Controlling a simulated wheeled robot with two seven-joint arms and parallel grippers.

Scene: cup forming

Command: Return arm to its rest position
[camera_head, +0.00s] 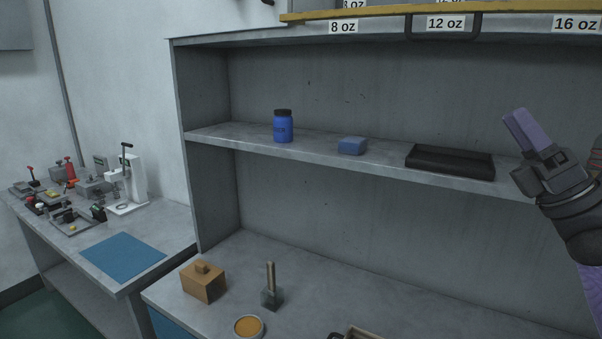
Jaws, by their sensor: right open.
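My right gripper (526,131) is at the right of the head view, raised in front of the shelf's right end. Its purple fingers point up and to the left. It is open, with nothing between the fingers. The dark wrist and a purple part of my right arm show below it at the right edge. My left arm and gripper are not in view.
A grey shelf (310,153) holds a blue jar (283,128), a blue block (352,146) and a black tray (450,161). On the counter below stand a wooden box (203,283), a handled tool (271,290) and a round orange-topped tin (249,327). A side bench (165,235) carries several devices.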

